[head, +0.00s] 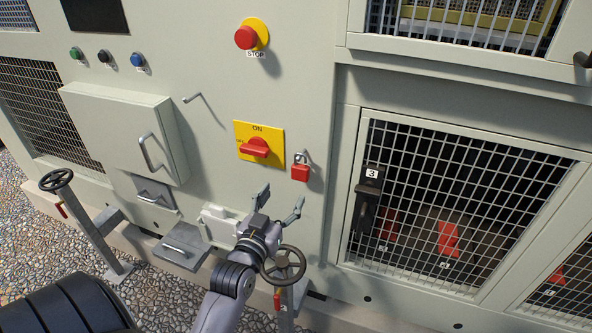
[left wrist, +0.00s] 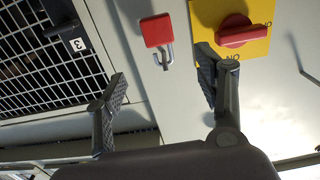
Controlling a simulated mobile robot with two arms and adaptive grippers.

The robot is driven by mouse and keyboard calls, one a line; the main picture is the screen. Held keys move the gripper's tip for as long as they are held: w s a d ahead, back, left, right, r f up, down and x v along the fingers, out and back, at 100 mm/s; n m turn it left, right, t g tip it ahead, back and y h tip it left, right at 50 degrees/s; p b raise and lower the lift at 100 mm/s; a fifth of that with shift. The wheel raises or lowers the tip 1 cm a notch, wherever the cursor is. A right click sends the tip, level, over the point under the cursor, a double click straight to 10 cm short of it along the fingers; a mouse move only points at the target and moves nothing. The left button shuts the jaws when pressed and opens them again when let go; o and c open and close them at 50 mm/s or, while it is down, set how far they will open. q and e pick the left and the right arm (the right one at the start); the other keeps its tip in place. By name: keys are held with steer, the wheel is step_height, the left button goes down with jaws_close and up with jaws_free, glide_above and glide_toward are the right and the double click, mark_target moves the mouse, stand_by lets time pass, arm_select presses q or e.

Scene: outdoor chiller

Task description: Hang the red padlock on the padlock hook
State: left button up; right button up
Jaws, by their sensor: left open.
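The red padlock (head: 300,172) hangs by its grey shackle on the panel, just right of the yellow plate with the red rotary switch (head: 256,148). In the left wrist view the padlock (left wrist: 156,31) shows upside down, beyond the fingers, with its shackle pointing down. A thin metal hook-like rod (head: 193,98) sticks out of the panel, up and left of the switch; I cannot tell for sure that it is the padlock hook. My left gripper (head: 280,199) is open and empty, below the padlock and apart from it. My right gripper is out of view.
A handwheel (head: 283,265) on a post stands by my left wrist. A box with a handle (head: 125,130) juts out at left, with small drawers below it. A red stop button (head: 246,38) is above. A mesh door (head: 450,215) is at right.

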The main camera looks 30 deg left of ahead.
mark_target(299, 170)
arm_select(q)
steer(key=p+x, duration=0.2)
steer(key=x, duration=1)
steer(key=shift+w, duration=0.1)
steer(key=shift+w+a, duration=0.1)
steer(key=shift+w, duration=0.3)
steer(key=shift+c, duration=0.5)
steer(key=c, duration=1.2)
steer(key=o, duration=0.6)
jaws_close()
